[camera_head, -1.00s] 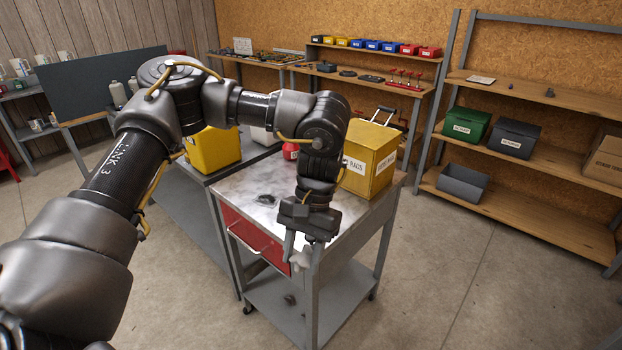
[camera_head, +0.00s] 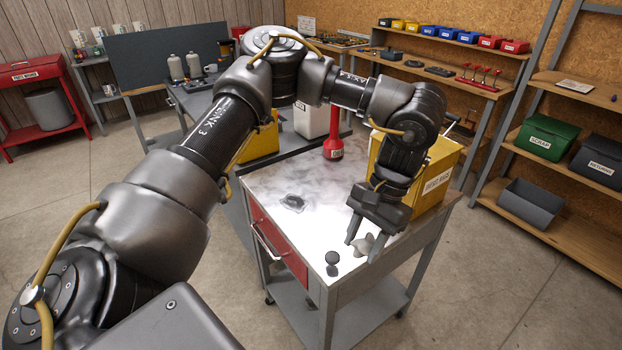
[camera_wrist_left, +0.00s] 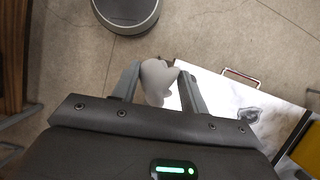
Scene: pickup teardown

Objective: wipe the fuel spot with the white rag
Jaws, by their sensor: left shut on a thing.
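My left gripper (camera_head: 368,246) is shut on the white rag (camera_head: 367,244), a small crumpled light-grey lump between its fingers. In the head view it appears over the front right part of the cart's pale top; its exact height above the top is hard to tell. The wrist view also shows the rag (camera_wrist_left: 157,82) between the fingers, with floor and the cart top's edge behind it. The dark fuel spot (camera_head: 293,203) lies on the cart top, left of and farther back than the gripper. It also shows in the wrist view (camera_wrist_left: 248,113). My right gripper is not in view.
A yellow rag box (camera_head: 437,180) stands at the cart's back right. A small dark knob-like thing (camera_head: 333,258) shows near the front edge. The top around the spot is clear.

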